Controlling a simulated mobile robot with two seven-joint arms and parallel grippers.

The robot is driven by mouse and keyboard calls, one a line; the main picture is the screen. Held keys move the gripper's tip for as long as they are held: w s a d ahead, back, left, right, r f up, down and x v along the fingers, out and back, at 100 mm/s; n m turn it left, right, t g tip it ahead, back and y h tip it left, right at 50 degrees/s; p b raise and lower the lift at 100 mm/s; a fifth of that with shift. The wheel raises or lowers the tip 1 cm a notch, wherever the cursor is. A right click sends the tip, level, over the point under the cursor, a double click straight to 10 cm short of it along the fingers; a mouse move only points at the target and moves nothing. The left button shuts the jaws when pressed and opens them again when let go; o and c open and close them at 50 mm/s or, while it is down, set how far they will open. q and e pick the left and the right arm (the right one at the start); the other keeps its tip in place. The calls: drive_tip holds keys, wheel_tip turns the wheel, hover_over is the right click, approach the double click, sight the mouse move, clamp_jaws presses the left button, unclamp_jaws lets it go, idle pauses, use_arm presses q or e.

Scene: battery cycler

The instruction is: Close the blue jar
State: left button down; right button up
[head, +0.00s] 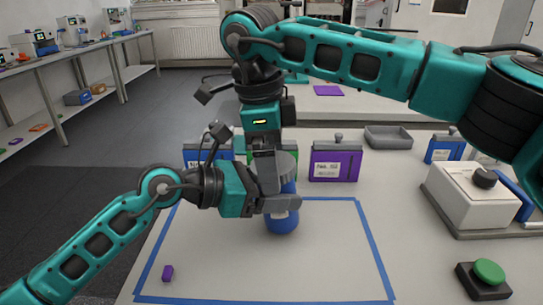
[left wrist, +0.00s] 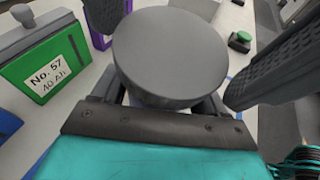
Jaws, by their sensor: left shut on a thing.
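The blue jar (head: 282,222) stands upright inside the blue-taped area. A grey round lid (head: 289,165) sits on top of it; how tightly it is seated I cannot tell. The lid's flat top (left wrist: 168,50) fills the middle of the left wrist view. My left gripper (head: 283,204) comes in from the left and is shut on the jar's body below the lid. My right gripper (head: 270,178) points down from above at the lid. Its two dark fingers (left wrist: 185,60) straddle the lid, with gaps, so it looks open. The jar's body is mostly hidden in the left wrist view.
A small purple block (head: 168,273) lies at the taped area's front left. Purple (head: 335,162), green (left wrist: 45,62) and blue (head: 443,149) cases stand behind. A white box with a black knob (head: 470,205) and a green button (head: 488,271) are at right. A grey tray (head: 388,138) is at the back.

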wheel_tip(320, 180, up, 12)
drive_tip(key=a, duration=0.1)
drive_tip(key=shift+s+a, duration=0.3)
drive_tip(key=shift+s, duration=0.05)
use_arm(q)
unclamp_jaws()
use_arm(e)
drive_tip(key=shift+f, duration=0.1)
use_arm(q)
drive_tip(key=shift+a, duration=0.1)
drive_tip(key=b+v, duration=0.1)
drive_tip(key=v, duration=1.1)
drive_tip(key=shift+s+a+r, duration=0.2)
drive_tip(key=shift+s+a, duration=0.05)
use_arm(e)
drive_tip(key=shift+f, duration=0.45)
